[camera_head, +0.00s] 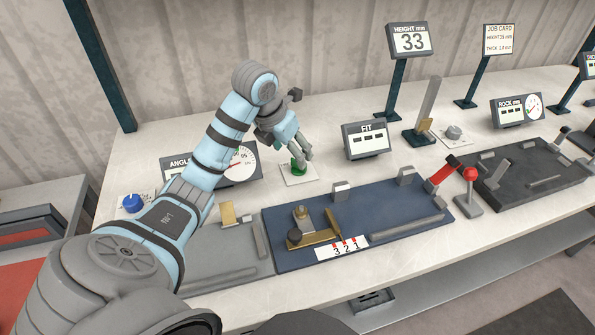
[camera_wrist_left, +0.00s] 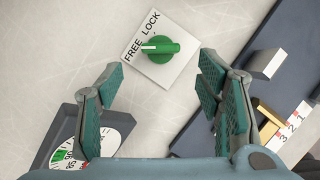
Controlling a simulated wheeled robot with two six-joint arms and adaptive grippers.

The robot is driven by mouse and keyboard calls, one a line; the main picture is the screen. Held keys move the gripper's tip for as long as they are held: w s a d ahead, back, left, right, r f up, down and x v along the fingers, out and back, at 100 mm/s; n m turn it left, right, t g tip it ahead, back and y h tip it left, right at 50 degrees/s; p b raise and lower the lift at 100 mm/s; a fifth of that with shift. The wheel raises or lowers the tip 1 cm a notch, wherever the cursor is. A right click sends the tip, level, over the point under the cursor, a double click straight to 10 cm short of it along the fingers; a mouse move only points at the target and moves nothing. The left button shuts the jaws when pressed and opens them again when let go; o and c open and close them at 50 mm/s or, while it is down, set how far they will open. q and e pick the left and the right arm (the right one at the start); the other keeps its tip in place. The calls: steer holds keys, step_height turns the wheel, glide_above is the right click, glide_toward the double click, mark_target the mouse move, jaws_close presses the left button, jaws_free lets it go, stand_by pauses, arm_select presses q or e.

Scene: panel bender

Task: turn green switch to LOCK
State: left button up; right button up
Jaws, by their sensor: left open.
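The green switch (camera_head: 299,167) is a round knob with a grip bar on a white plate on the bench. In the left wrist view the green switch (camera_wrist_left: 160,48) shows a white pointer line directed left, toward the word FREE. The word LOCK (camera_wrist_left: 150,23) is printed farther along the same plate edge. My left gripper (camera_head: 302,152) is just above the switch in the head view, fingers pointing down. In the wrist view its fingers (camera_wrist_left: 160,78) are spread wide, with the switch beyond them and nothing between the pads. My right gripper is not in view.
The FIT display (camera_head: 366,139) stands right of the switch. The angle gauge (camera_head: 240,163) is on the left, partly behind my arm. A dark blue fixture plate (camera_head: 385,213) with a brass piece (camera_head: 322,236) lies in front. Bare bench surrounds the switch plate.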

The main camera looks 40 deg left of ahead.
mark_target(297, 170)
arm_select(q)
steer(key=b+x, duration=0.1)
steer(key=x, duration=0.2)
steer(key=shift+w+f, duration=0.15)
steer(key=shift+f, duration=0.2)
steer(key=shift+w+f, duration=0.8)
steer(key=shift+f, duration=0.1)
steer(key=shift+s+r, duration=0.15)
steer(key=shift+s, duration=0.1)
steer(key=shift+c, duration=1)
steer(key=shift+w, duration=0.1)
steer(key=c, duration=1)
steer(key=shift+o, duration=0.2)
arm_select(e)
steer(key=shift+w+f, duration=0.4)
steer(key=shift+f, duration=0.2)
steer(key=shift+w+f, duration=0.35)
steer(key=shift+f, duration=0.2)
